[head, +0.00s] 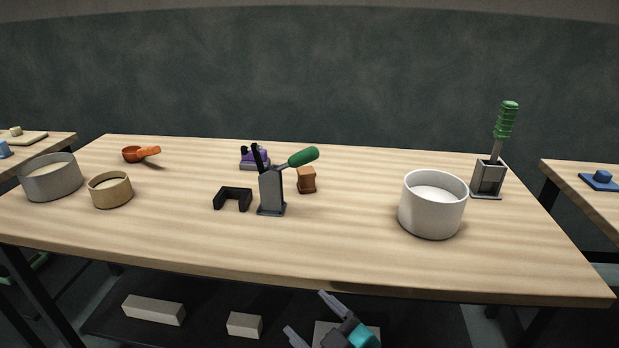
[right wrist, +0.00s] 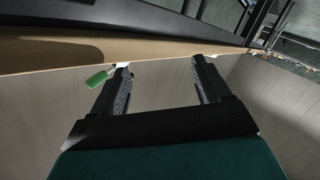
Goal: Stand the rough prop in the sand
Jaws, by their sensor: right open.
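I cannot tell for sure which thing is the rough prop. Candidates are a small brown block (head: 307,181) on the table behind the green-handled lever, and two pale blocks on the dark lower shelf, a long one (head: 154,310) and a short one (head: 244,325). Pale fill that may be the sand shows in the grey pot (head: 52,180), the tan bowl (head: 111,192) and the white pot (head: 432,209). My right gripper (head: 307,315) is open and empty, in front of the table's front edge. It also shows in the right wrist view (right wrist: 161,64). My left gripper is out of view.
A grey lever stand (head: 271,192), a black U-shaped bracket (head: 232,199) and a purple-topped item (head: 256,157) stand mid-table. An orange scoop (head: 140,154) lies at the left. A grey holder (head: 488,179) with a green-handled tool stands at the right. The table front is clear.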

